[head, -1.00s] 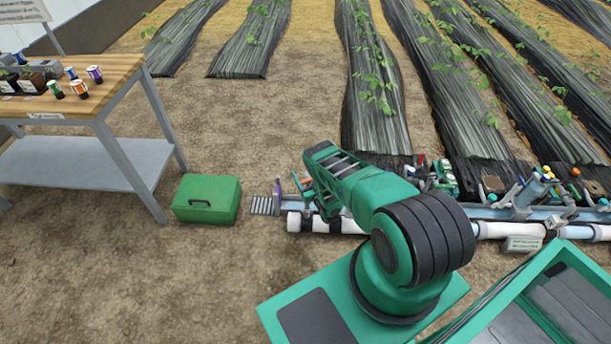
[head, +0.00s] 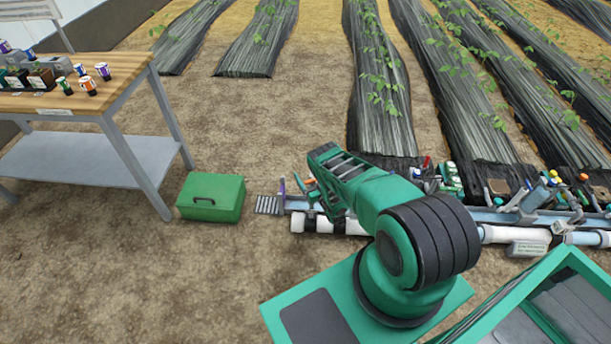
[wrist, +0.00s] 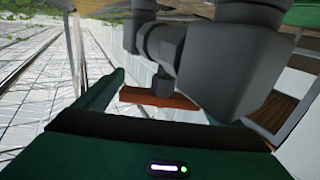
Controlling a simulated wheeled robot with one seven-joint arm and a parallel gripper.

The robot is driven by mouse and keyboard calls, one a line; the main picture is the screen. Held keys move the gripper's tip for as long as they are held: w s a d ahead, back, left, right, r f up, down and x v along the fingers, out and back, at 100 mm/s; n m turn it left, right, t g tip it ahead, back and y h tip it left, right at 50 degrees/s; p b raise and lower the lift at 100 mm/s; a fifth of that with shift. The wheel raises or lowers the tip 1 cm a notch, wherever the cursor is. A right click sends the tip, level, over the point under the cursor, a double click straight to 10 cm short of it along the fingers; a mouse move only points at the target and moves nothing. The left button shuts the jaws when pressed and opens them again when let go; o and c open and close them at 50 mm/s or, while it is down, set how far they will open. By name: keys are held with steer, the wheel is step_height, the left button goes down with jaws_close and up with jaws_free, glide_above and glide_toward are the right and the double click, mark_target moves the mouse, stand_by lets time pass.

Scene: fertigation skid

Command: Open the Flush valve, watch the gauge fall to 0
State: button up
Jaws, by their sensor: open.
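In the wrist view an orange-brown lever handle (wrist: 158,98) sits under a dark grey valve body (wrist: 205,55), just ahead of my gripper (wrist: 190,108). My gripper is open, with one green finger clear at left; the other finger is hard to make out. I cannot tell whether the fingers touch the handle, and no label reads as Flush. In the head view my arm hides part of the pipe skid (head: 330,223). No gauge face is readable in either view.
A green box (head: 211,197) lies on the soil left of the skid. A wooden-topped bench (head: 110,75) with small pots and cups stands at far left. Black-covered plant rows (head: 380,110) run behind the skid. Bare soil is open at front left.

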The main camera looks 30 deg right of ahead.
step_height(320, 180, up, 4)
steer(key=shift+r, duration=0.1)
steer(key=s+a+r, duration=0.3)
steer(key=a+r, duration=0.3)
steer(key=a, duration=0.5)
steer(key=shift+a+r, duration=0.15)
steer(key=shift+r, duration=0.15)
